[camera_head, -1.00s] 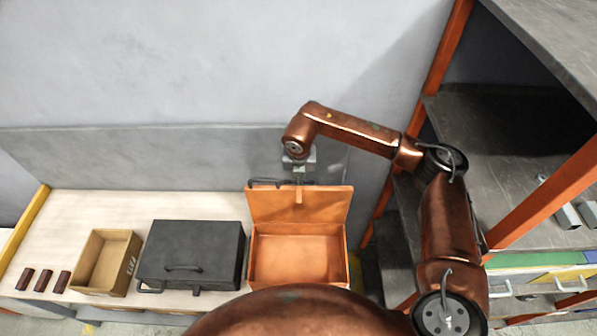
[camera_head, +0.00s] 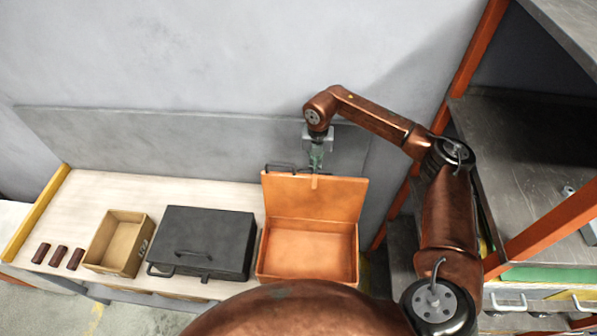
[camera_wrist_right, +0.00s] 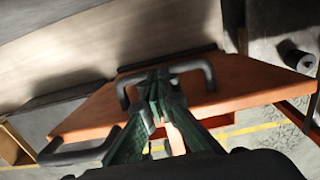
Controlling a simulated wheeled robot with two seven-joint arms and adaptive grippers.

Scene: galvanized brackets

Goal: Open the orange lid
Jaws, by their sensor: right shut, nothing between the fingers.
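The orange box (camera_head: 308,257) stands on the bench with its orange lid (camera_head: 318,198) raised and tilted back, so its empty inside shows. In the right wrist view the lid (camera_wrist_right: 225,88) spans the middle, with a dark handle (camera_wrist_right: 190,75) on it. My right gripper (camera_head: 316,165) is shut and empty at the lid's upper edge, beside the handle. In the right wrist view the green fingers (camera_wrist_right: 158,100) are together, close to the lid; I cannot tell whether they touch it. My left gripper is not in view.
A black closed case (camera_head: 205,240) stands left of the orange box, then an open tan bin (camera_head: 120,243) and several small dark brown blocks (camera_head: 58,257). A grey wall (camera_head: 190,60) is behind. A shelf with orange posts (camera_head: 545,235) stands at the right.

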